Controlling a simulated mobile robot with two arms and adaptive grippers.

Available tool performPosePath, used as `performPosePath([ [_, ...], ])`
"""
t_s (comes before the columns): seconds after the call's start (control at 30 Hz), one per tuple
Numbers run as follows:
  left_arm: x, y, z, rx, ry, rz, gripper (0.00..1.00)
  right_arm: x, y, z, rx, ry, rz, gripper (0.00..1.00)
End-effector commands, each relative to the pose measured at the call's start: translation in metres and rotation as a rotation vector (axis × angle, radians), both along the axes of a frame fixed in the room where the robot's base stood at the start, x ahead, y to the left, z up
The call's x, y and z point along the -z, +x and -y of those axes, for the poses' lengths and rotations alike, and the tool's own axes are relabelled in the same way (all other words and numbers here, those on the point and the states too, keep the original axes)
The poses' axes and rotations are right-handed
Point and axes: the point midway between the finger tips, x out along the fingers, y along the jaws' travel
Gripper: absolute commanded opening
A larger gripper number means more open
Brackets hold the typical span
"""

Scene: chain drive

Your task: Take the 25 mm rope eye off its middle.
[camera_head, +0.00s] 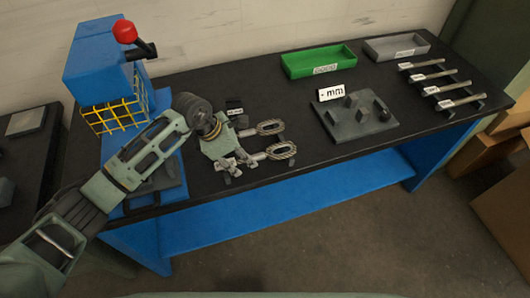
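Two grey oval rope eyes lie side by side near the middle of the black bench, one farther back (270,127) and one nearer the front edge (281,150). Each has a rod-like part running left toward my gripper. I cannot read which one is 25 mm, and I cannot make out their middles. My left gripper (239,173) is low over the bench, just left of the nearer rope eye. Its fingertips look spread apart, with nothing clearly between them. It hides part of the bench and the left ends of the rods. My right gripper is out of view.
A blue press (92,62) with a yellow guard and red-knobbed lever stands at left. A grey plate with blocks (345,128) and an "mm" sign (337,92) are right of the eyes. Behind are green (318,60) and grey (396,46) trays; several tools (444,88) lie far right.

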Motion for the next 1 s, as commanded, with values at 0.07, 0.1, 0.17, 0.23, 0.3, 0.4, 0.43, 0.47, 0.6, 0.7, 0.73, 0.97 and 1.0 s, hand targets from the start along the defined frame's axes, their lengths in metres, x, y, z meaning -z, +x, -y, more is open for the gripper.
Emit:
performPosePath([
  [0.07, 0.0002, 0.0000, -0.0003, 0.000, 0.000, 0.000, 0.39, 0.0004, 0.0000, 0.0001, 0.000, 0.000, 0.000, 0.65],
  [0.1, 0.0002, 0.0000, -0.0003, -0.001, 0.000, 0.000, 0.36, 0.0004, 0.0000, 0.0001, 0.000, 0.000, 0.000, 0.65],
  [0.17, 0.0001, 0.0000, -0.0003, -0.001, 0.000, 0.000, 0.31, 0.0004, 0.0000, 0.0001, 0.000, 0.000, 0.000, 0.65],
  [0.23, 0.0000, 0.0000, -0.0002, -0.001, 0.000, 0.000, 0.25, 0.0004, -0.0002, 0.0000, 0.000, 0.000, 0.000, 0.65],
  [0.3, -0.0001, 0.0000, -0.0003, -0.001, 0.000, 0.000, 0.19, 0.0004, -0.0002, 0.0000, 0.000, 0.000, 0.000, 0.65],
  [0.4, -0.0002, 0.0000, -0.0003, -0.001, 0.000, 0.000, 0.10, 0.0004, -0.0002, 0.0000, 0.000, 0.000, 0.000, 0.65],
  [0.43, -0.0002, 0.0001, -0.0003, -0.001, 0.000, 0.000, 0.08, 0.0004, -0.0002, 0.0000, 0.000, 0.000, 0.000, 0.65],
  [0.47, -0.0002, 0.0001, -0.0003, -0.001, 0.000, 0.000, 0.05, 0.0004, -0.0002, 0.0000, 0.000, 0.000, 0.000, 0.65],
  [0.6, -0.0003, 0.0001, -0.0004, -0.001, -0.001, 0.000, 0.00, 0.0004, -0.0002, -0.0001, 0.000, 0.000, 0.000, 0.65],
  [0.7, -0.0004, 0.0002, -0.0005, -0.001, -0.001, 0.000, 0.00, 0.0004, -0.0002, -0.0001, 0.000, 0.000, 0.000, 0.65],
  [0.73, -0.0012, 0.0006, 0.0000, -0.001, -0.002, 0.001, 0.00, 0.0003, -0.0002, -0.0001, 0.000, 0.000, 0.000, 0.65],
  [0.97, -0.0017, 0.0007, -0.0001, -0.001, -0.003, 0.001, 0.00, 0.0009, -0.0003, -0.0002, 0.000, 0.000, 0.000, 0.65],
  [1.0, -0.0025, 0.0009, -0.0001, -0.002, -0.002, 0.002, 0.00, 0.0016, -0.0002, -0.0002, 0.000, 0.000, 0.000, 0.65],
])
